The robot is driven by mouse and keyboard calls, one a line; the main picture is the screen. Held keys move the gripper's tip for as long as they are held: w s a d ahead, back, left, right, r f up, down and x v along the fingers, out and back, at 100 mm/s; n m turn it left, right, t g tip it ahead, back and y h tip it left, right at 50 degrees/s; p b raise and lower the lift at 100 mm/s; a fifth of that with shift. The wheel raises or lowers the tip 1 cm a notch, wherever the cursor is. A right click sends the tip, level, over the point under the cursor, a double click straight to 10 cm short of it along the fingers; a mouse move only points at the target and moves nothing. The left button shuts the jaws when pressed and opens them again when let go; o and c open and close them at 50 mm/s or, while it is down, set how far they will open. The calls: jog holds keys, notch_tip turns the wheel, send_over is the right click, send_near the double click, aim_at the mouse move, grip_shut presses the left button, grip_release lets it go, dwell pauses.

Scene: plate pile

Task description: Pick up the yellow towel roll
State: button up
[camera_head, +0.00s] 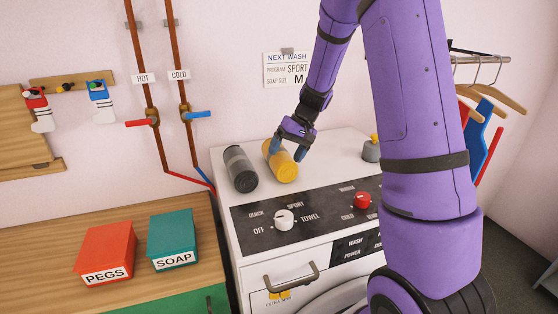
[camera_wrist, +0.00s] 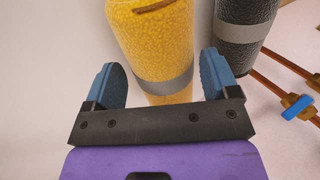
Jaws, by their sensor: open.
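The yellow towel roll (camera_head: 281,163) lies on top of the white washing machine, with a grey band near one end. It also fills the upper middle of the wrist view (camera_wrist: 155,45). My gripper (camera_head: 288,150) is right at the roll, pointing down. In the wrist view my gripper (camera_wrist: 163,82) is open, with one blue finger on each side of the roll's lower part. A gap shows beside the right finger; whether the left finger touches the roll I cannot tell.
A dark grey roll (camera_head: 240,169) lies close on the left, also in the wrist view (camera_wrist: 243,35). A grey bottle with a yellow cap (camera_head: 371,150) stands to the right. The control panel with a white knob (camera_head: 284,220) is in front. Pipes (camera_head: 165,110) run up the wall behind.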

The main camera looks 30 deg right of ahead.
jog(key=shift+x, duration=1.5)
jog(key=shift+w+r, duration=0.1)
jog(key=c, duration=0.8)
jog(key=shift+o, duration=0.2)
